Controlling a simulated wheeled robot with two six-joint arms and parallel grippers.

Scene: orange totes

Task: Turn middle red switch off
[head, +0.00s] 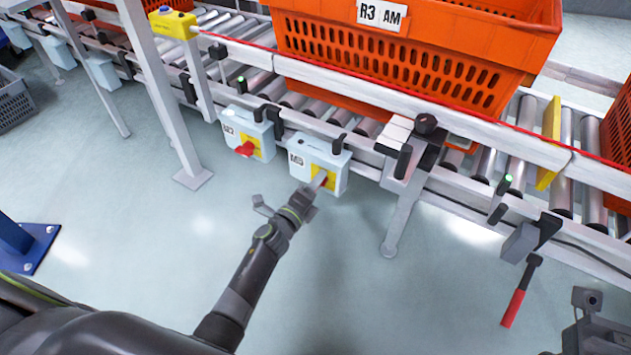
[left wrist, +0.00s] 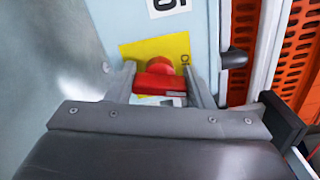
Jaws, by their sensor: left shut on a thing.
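A pale blue switch box (head: 309,152) hangs under the conveyor rail, with a yellow plate and a red switch. The red switch (left wrist: 158,78) sits on the yellow plate (left wrist: 165,48) in the left wrist view. My left gripper (head: 320,181) is at this box, its fingers on both sides of the red knob and shut on it. In the head view the gripper partly hides the knob. A second pale blue box (head: 243,124) with its own red switch (head: 245,149) hangs to the left. My right gripper's fingers do not show.
An orange tote (head: 400,62) labelled R3 AM stands on the roller conveyor above the boxes. A conveyor leg (head: 400,222) stands to the right. A red-handled tool (head: 515,305) hangs further right. The floor in front is clear.

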